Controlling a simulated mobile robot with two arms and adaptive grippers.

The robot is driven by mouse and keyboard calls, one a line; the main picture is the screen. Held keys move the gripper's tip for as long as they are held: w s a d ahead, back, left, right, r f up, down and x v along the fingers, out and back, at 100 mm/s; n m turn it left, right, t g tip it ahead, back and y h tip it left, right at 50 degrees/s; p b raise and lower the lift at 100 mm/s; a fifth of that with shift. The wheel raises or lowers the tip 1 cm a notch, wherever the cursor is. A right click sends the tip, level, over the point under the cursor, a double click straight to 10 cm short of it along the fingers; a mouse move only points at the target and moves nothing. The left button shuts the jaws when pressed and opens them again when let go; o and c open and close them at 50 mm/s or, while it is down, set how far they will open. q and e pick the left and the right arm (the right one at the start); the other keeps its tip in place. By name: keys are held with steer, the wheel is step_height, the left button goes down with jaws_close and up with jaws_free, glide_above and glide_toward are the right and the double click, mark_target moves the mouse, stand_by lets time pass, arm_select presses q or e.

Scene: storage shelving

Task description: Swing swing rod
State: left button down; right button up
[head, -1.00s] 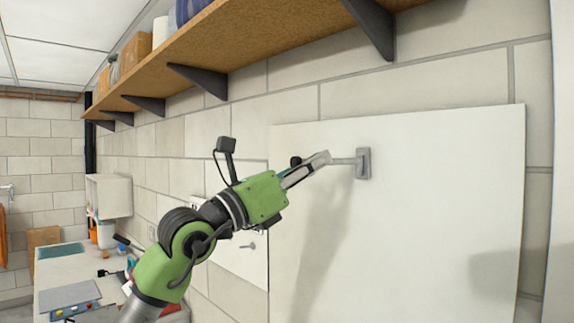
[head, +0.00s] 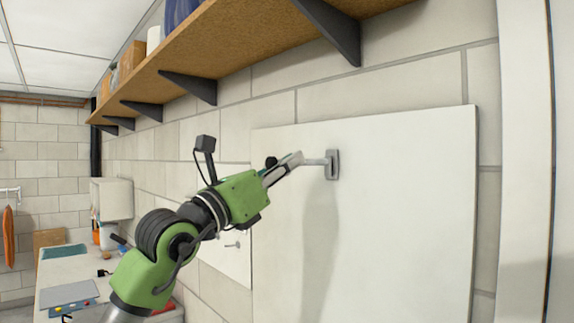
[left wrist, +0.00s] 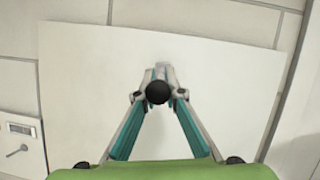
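The swing rod (head: 316,161) is a thin grey bar that sticks out from a grey wall bracket (head: 333,165) on a large white panel (head: 400,200). My left gripper (head: 297,158) is at the rod's free end, its fingers closed together around it. A black round knob (left wrist: 157,92) sits between the fingers in the left wrist view and also shows beside them in the head view (head: 271,162). The fingers hide part of the rod. My right gripper is out of view.
A brown shelf (head: 235,62) on dark brackets runs along the wall above. A smaller white panel with another lever (head: 234,245) is behind my left arm. A worktop (head: 62,272) with items stands at the lower left. A white upright (head: 525,160) is at the right.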

arm_select(q)
steer(key=c, duration=2.2)
jaws_free()
steer(key=shift+o, duration=0.3)
steer(key=shift+s+a+r, duration=0.1)
steer(key=shift+s, duration=0.1)
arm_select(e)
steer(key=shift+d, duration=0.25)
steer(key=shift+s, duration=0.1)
arm_select(q)
steer(key=shift+s+a+f, duration=0.2)
steer(key=shift+a+f, duration=0.1)
steer(key=v, duration=1.1)
steer(key=shift+s, duration=0.2)
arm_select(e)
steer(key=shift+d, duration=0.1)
